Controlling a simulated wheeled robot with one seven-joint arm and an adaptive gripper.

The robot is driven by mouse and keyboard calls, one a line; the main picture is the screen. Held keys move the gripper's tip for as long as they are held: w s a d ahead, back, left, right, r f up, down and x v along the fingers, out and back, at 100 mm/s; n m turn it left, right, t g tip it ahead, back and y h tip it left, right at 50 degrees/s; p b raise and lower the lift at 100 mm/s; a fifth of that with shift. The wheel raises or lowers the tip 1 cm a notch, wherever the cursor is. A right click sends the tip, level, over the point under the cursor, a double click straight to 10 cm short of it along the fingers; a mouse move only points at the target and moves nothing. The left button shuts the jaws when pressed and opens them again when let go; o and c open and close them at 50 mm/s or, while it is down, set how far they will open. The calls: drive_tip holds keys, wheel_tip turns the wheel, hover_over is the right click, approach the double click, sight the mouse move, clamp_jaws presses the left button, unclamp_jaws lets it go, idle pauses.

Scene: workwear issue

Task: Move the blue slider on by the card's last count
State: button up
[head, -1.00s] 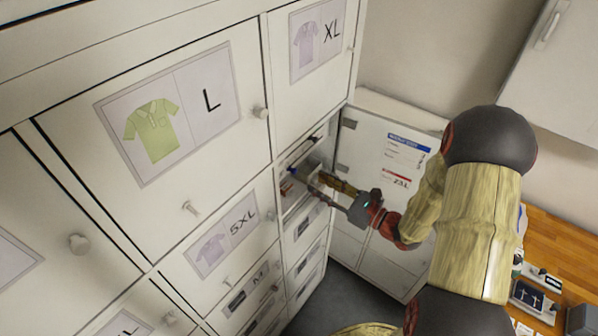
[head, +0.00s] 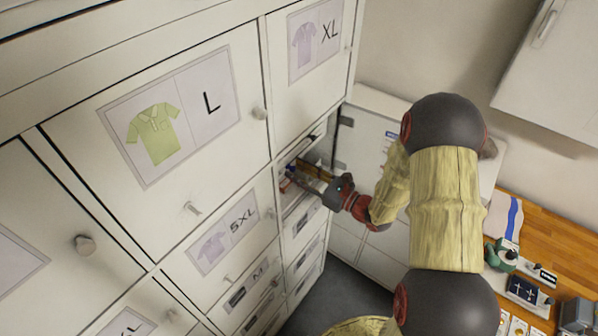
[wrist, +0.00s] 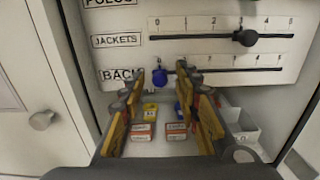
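In the wrist view the blue slider (wrist: 159,78) hangs at the left end of the lower scale, beside the label starting "BACK" (wrist: 121,74), roughly below the 0. My gripper (wrist: 167,77) is open. Its two fingers point at the panel, with the blue slider between them, nearer the left fingertip. I cannot tell whether they touch it. In the head view my gripper (head: 318,183) reaches into the narrow compartment below the XL door. A card with a blue header (head: 391,134) on the open door is mostly hidden by my arm; its text is unreadable.
A black slider (wrist: 245,37) sits near 3 on the "JACKETS" scale above. Small boxes, including a red and white one (wrist: 140,131), lie below the fingers, and a white divided tray (wrist: 242,127) stands right of them. Cabinet walls close in on both sides.

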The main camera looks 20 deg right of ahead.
drive_tip(key=shift+c, duration=1.2)
clamp_jaws()
drive_tip(key=shift+d, duration=0.1)
